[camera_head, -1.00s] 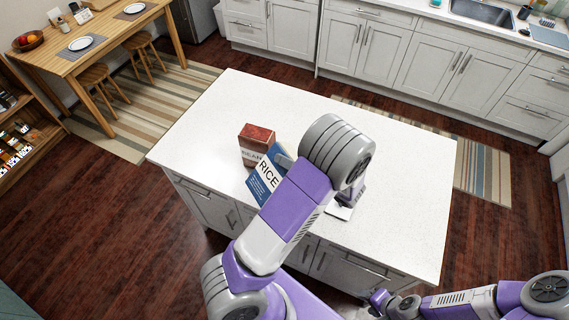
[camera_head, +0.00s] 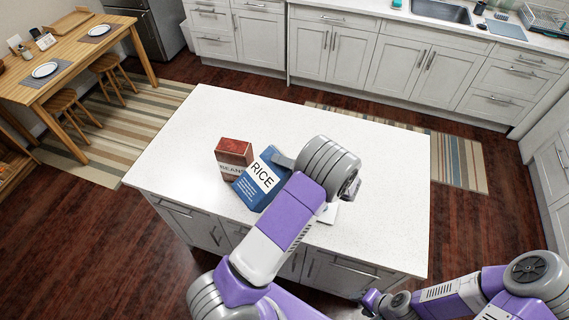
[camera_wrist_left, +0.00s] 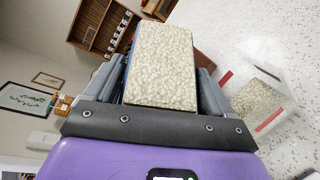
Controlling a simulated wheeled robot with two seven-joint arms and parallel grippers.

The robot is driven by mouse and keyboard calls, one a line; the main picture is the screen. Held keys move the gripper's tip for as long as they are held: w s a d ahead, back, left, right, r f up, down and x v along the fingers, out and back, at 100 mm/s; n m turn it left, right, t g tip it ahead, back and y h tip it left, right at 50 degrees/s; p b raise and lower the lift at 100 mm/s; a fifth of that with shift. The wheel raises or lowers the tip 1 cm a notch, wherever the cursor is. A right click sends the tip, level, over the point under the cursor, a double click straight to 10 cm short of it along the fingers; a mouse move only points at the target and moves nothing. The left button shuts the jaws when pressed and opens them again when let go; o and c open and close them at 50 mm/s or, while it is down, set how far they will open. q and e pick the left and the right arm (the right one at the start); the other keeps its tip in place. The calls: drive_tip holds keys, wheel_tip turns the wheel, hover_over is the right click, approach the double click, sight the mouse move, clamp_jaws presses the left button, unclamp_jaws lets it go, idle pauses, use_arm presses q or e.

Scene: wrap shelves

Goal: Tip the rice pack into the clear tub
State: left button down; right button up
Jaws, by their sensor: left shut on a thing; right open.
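The blue and white rice pack (camera_head: 258,180) is in my left gripper (camera_head: 283,161), tilted, above or beside the near left part of the white island. In the left wrist view the pack's open top (camera_wrist_left: 162,65), full of pale grains, lies between the fingers of my left gripper (camera_wrist_left: 160,88). My left arm hides part of the island behind it. My right gripper (camera_head: 370,301) is low at the front, small and partly cut off.
A red-brown beans box (camera_head: 233,155) stands on the island (camera_head: 380,170) just left of the rice pack, very close to it. The island's right and far parts are clear.

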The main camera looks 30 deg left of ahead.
idle(0.4)
use_arm(q)
drive_tip(key=shift+r+n+t+h, duration=0.25)
drive_tip(key=shift+n+t+h, duration=0.05)
drive_tip(key=shift+n, duration=0.5)
